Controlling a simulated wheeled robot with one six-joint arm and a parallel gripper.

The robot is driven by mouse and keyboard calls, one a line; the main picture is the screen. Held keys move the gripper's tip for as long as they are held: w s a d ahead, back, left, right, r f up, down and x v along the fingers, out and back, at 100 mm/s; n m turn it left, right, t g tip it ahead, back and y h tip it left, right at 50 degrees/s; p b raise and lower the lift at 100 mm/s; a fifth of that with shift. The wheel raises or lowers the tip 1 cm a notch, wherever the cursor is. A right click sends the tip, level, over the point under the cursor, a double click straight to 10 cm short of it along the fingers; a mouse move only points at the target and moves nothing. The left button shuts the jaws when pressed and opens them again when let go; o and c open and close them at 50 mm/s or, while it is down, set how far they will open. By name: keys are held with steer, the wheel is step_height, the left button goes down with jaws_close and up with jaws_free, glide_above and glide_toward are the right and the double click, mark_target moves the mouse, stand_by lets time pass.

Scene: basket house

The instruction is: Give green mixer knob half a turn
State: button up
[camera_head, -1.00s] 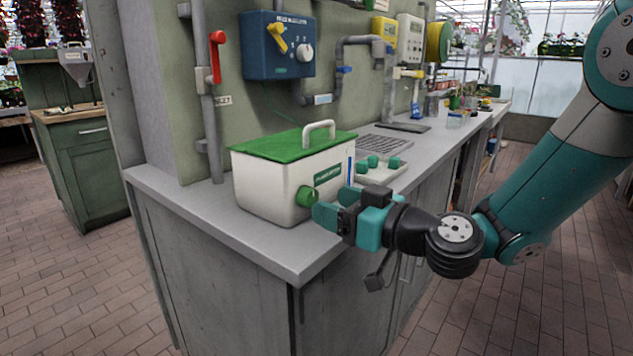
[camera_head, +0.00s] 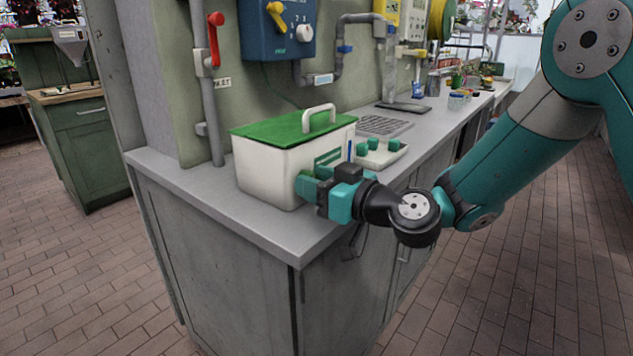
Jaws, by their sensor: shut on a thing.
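The mixer is a white box (camera_head: 262,172) with a green lid (camera_head: 285,131) and a light handle, standing on the grey counter near its front corner. Its green knob (camera_head: 306,174) is on the front face, low at the right, and is mostly hidden by my gripper. My gripper (camera_head: 310,187) reaches in from the right, with its teal fingers around the knob. It is shut on the knob. The exact turn of the knob cannot be seen.
A white tray with several green knobs (camera_head: 379,152) sits right of the mixer. A blue box with a yellow lever (camera_head: 277,35) and a pipe with a red handle (camera_head: 214,38) are on the wall behind. The counter (camera_head: 190,186) is bare at the left.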

steer(key=shift+m, duration=0.4)
steer(key=m, duration=0.3)
steer(key=shift+b, duration=0.35)
steer(key=shift+w+d+f+m, duration=0.1)
steer(key=shift+m, duration=2.6)
steer(key=o, duration=0.9)
